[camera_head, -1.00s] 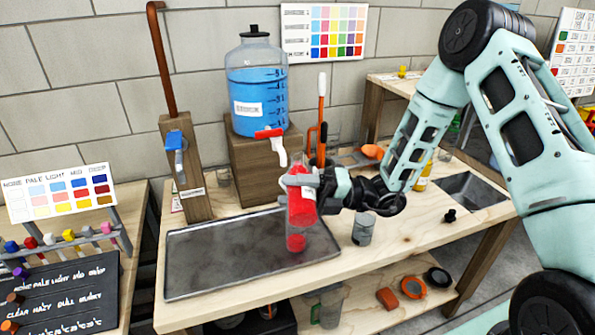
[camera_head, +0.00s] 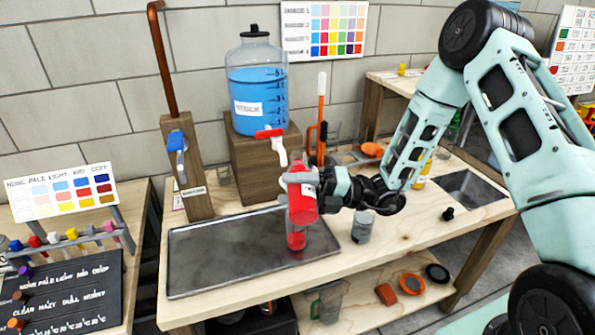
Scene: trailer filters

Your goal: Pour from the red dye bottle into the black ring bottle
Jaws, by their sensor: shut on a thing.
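My gripper (camera_head: 312,187) is shut on a red bottle (camera_head: 302,203) and holds it above the right part of the metal tray (camera_head: 205,262). The red bottle looks tilted, with a rounded red end toward the camera. Directly below and behind it in the picture stands a clear vessel (camera_head: 297,240) with red in its lower part. The held bottle hides its top. I cannot make out a black ring on it, nor whether the two touch or whether liquid is running between them.
A large blue water jug (camera_head: 257,88) with a red-handled tap (camera_head: 270,133) stands on a wooden block behind. A grey can (camera_head: 363,227) stands right of the tray. A black stopper (camera_head: 448,214) lies farther right. The tray's left part is clear.

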